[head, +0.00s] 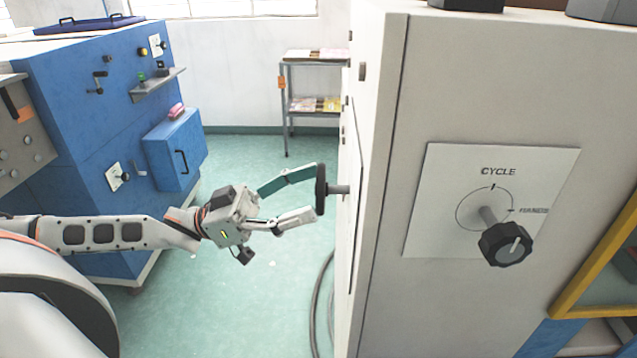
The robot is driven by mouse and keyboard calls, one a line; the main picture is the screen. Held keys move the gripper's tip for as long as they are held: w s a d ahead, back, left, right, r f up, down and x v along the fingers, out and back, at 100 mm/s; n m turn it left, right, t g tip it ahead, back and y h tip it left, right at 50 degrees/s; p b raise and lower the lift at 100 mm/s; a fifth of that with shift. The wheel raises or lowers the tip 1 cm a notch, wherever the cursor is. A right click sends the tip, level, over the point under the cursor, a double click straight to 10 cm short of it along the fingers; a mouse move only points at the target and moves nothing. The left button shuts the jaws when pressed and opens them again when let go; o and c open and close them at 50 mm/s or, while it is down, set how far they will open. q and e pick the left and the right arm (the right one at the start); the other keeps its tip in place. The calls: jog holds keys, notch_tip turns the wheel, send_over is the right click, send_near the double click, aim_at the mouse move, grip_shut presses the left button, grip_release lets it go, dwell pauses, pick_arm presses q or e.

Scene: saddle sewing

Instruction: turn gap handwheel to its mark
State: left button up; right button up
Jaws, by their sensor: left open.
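A dark handwheel (320,189) stands out on a short grey shaft from the left side of the pale cabinet (375,150). I see it almost edge-on, so its face and any mark by it are hidden. I take it to be the gap handwheel, but no label shows there. My left gripper (312,192) is open at the wheel, with one finger toward its upper edge and the other toward its lower edge. I cannot tell whether the fingers touch the rim. My right gripper is not in view.
A dark knob (505,244) sits on a white CYCLE plate (440,215) on the cabinet's near face. A blue machine (90,130) stands at the left, and a shelf rack (315,90) at the back. A hose (317,305) lies by the cabinet; green floor between is open.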

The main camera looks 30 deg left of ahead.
aim_at(332, 191)
pick_arm(q)
jog(key=shift+x, duration=1.35)
jog(key=c, duration=1.1)
